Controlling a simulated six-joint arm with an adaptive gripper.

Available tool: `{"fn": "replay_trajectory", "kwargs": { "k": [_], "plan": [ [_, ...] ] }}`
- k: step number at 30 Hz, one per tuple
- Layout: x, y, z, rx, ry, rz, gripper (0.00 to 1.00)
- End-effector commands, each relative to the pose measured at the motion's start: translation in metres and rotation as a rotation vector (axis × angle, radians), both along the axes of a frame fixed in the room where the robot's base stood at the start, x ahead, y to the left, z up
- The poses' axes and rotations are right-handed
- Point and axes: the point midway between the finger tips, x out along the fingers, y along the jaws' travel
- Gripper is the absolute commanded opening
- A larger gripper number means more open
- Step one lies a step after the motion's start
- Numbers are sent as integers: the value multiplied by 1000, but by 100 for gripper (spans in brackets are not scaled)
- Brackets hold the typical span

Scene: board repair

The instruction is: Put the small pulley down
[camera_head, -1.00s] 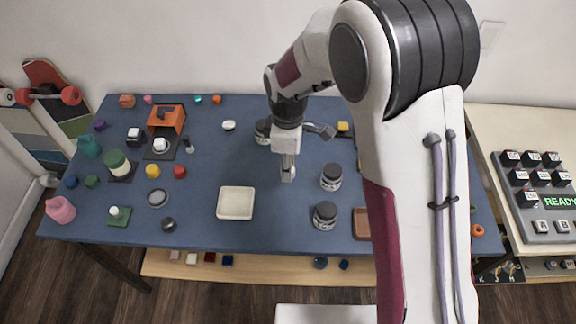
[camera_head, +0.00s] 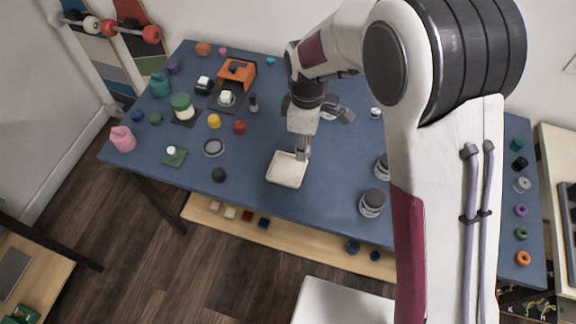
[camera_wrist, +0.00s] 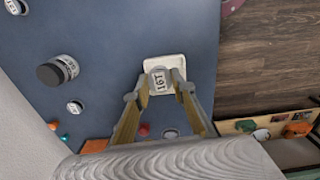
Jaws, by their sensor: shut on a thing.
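The small pulley (camera_wrist: 161,79) is a pale, round part marked "16T", held between my fingertips in the wrist view. My gripper (camera_wrist: 158,84) is shut on it. In the head view my gripper (camera_head: 302,154) points down at the back right part of a square cream tray (camera_head: 285,179), and the pulley is too small to make out there. In the wrist view the tray (camera_wrist: 176,61) lies right behind the pulley, its rim showing around it. I cannot tell whether the pulley touches the tray. No other part shows in the tray.
Dark-lidded jars (camera_head: 372,203) stand right of the tray, one partly behind my arm. A dark knob (camera_head: 218,174), a grey ring (camera_head: 213,147) and a red piece (camera_head: 239,127) lie to its left. The blue table (camera_head: 250,192) is clear close around the tray.

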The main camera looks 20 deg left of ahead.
Motion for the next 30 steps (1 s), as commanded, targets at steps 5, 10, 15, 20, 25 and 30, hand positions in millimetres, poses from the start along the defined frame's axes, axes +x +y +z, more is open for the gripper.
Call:
{"fn": "replay_trajectory", "kwargs": {
  "k": [5, 10, 15, 20, 25, 30],
  "plan": [
    [-10, 35, 4, 2, -3, 9, 6],
    [-7, 40, 9, 1, -2, -45, 6],
    [-8, 39, 9, -2, 2, -63, 6],
    [-8, 39, 9, -2, 2, -63, 6],
    [-8, 39, 7, -2, 3, -63, 6],
    [-9, 39, -7, -4, 4, -63, 6]
  ]
}}
